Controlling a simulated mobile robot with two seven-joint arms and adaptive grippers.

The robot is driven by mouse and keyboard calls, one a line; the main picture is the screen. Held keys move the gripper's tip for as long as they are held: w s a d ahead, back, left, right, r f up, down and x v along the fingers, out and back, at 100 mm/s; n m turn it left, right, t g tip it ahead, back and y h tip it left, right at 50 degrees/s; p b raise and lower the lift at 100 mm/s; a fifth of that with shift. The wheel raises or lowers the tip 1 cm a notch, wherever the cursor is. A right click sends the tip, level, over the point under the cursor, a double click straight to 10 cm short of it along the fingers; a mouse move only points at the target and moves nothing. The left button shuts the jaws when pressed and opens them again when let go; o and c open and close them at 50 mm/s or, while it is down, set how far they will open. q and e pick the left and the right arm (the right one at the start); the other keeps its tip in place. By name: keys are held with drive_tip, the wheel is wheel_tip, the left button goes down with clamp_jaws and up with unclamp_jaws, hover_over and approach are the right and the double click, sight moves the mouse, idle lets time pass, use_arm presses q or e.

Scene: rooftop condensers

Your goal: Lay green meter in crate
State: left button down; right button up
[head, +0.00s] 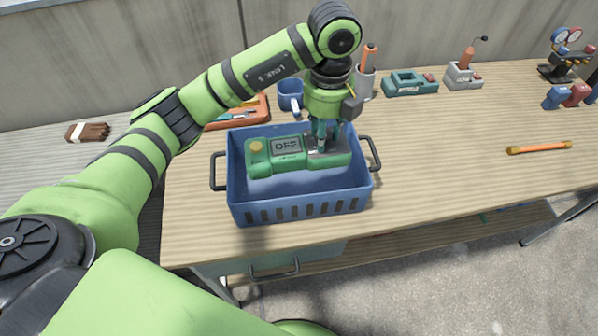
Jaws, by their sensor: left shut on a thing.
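The green meter (289,147), a long box with a grey display reading OFF and a yellow knob, lies level within the outline of the blue crate (300,211). My left gripper (324,140) points down and is shut on the meter toward its right end, hiding part of it. I cannot tell whether the meter touches the crate floor or hangs just above it. The crate stands on the wooden table with a dark handle at each end. My right gripper is not in view.
Behind the crate are an orange tray of tools (250,113), a blue mug (290,94), a grey cup (364,84) and a teal device (410,84). An orange rod (540,148) lies at right. Gloves (87,132) lie far left.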

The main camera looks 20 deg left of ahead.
use_arm(q)
wheel_tip(320, 180, down, 16)
drive_tip(key=shift+w+r+p, duration=0.1)
drive_tip(key=shift+r+p, duration=0.05)
drive_tip(key=shift+p, duration=0.75)
drive_tip(key=shift+d+f, duration=0.1)
drive_tip(key=shift+f, duration=0.1)
drive_tip(key=c, duration=0.9)
unclamp_jaws()
